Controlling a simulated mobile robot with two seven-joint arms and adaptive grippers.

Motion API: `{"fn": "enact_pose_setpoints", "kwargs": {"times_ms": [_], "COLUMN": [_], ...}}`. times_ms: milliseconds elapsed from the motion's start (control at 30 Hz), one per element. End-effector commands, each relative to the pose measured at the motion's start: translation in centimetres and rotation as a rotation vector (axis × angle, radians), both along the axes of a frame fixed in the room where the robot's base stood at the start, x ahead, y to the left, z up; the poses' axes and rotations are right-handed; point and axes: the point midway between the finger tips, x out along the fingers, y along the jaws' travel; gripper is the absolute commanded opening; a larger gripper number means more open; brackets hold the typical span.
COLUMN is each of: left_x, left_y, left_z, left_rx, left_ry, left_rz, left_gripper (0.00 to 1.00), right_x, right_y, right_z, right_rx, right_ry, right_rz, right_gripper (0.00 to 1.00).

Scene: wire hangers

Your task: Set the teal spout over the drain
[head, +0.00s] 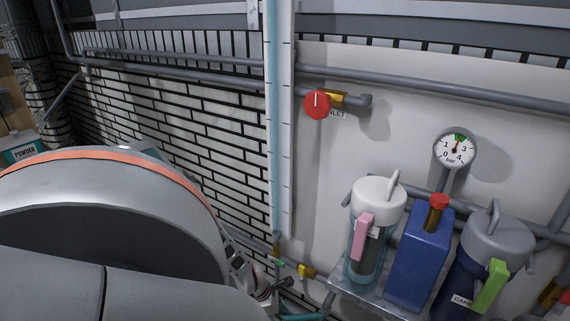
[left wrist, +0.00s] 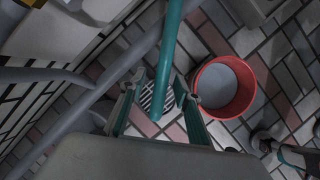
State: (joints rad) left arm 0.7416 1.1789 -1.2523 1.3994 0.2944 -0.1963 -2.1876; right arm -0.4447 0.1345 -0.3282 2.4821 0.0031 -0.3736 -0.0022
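The teal spout (head: 302,317) shows only as a sliver at the bottom edge of the head view. In the left wrist view it is a long teal pipe (left wrist: 168,55) running down from the top edge, its rounded end near the gripper's base. My left gripper (left wrist: 159,80) is open, with a finger on each side of the spout and gaps visible. The slatted drain (left wrist: 155,98) lies in the floor behind the spout, partly covered by the spout and fingers. In the head view my arm hides most of the left gripper.
A red bucket (left wrist: 226,88) stands on the tiled floor right of the drain. Grey pipes run along the wall. A red valve knob (head: 318,104), a gauge (head: 455,150), a white-lidded canister (head: 378,200) and a blue container (head: 418,255) are at the right.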

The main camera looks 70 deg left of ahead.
Motion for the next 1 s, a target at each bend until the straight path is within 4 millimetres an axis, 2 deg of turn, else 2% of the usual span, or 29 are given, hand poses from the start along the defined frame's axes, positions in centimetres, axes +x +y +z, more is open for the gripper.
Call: {"fn": "enact_pose_setpoints", "kwargs": {"times_ms": [267,433,800,1000], "left_x": [0.3,-0.2,-3.2,-4.1], "left_y": [-0.2,0.0,0.4,0.5], "left_z": [0.3,1.4,7.9,10.3], "left_rx": [-0.004,-0.004,0.000,0.000], "left_ry": [-0.005,-0.005,-0.001,-0.002], "left_rz": [0.001,0.001,-0.002,-0.001], "left_gripper": [0.32,0.32,0.32,0.32], "right_x": [-0.1,-0.1,-0.1,-0.1], "right_y": [-0.1,-0.1,0.0,0.0], "right_z": [-0.1,0.0,0.0,0.0], "right_rx": [-0.004,-0.002,-0.001,-0.001], "right_ry": [0.003,0.003,0.002,0.002], "right_rz": [0.001,0.001,0.000,0.000], "right_gripper": [0.28,0.28,0.28,0.28]}}
